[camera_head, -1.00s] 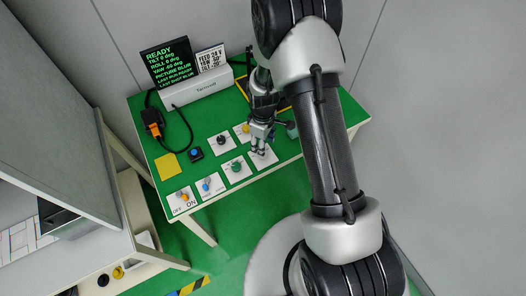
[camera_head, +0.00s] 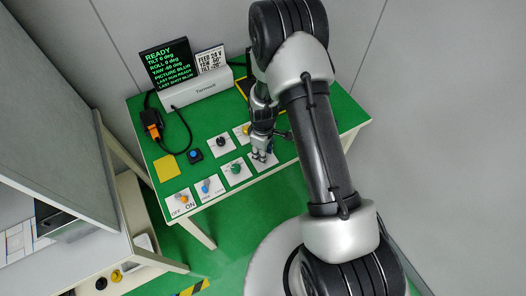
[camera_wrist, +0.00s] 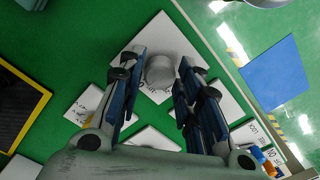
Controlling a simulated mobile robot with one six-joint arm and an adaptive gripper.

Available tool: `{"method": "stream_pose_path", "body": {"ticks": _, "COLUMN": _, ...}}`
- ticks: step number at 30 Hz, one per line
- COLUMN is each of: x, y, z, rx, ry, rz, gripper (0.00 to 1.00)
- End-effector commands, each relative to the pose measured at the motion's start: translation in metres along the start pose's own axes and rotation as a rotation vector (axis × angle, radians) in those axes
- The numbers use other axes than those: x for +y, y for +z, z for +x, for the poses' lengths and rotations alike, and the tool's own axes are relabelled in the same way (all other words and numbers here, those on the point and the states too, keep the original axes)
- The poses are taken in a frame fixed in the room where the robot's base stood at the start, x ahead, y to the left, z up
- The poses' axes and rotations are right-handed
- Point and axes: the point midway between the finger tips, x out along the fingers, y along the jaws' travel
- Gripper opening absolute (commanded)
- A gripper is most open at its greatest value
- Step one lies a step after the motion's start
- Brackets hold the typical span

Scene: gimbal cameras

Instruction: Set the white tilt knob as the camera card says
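The white tilt knob (camera_wrist: 160,71) shows in the wrist view as a round grey-white cap on a white square plate (camera_wrist: 168,35). My gripper (camera_wrist: 157,70) is open, with one finger on each side of the knob and gaps visible. In the head view my gripper (camera_head: 260,157) is over the knob's plate (camera_head: 269,167) and hides the knob. The camera card (camera_head: 211,60) is white and reads FEED 24 V, a yaw line and a tilt line, too small to read surely. The screen (camera_head: 168,63) reads READY, TILT 0 deg, ROLL 0 deg and a yaw line.
The green table (camera_head: 213,208) also bears plates with a green knob (camera_head: 236,169), a black knob (camera_head: 221,142), a blue lever (camera_head: 206,188) and an orange OFF/ON switch (camera_head: 183,198). A grey cabinet (camera_head: 60,110) stands left.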

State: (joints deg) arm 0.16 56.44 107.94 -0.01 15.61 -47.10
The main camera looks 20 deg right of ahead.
Motion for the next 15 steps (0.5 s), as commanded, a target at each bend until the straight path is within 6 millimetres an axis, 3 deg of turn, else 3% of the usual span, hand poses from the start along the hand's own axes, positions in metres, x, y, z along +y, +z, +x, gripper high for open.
{"method": "stream_pose_path", "body": {"ticks": 11, "x": -0.0001, "y": 0.0001, "z": -0.0001, "rx": 0.000, "ry": 0.000, "rz": 0.000, "gripper": 0.04}}
{"method": "stream_pose_path", "body": {"ticks": 15, "x": -0.0001, "y": 0.0001, "z": -0.0001, "rx": 0.000, "ry": 0.000, "rz": 0.003, "gripper": 0.03}}
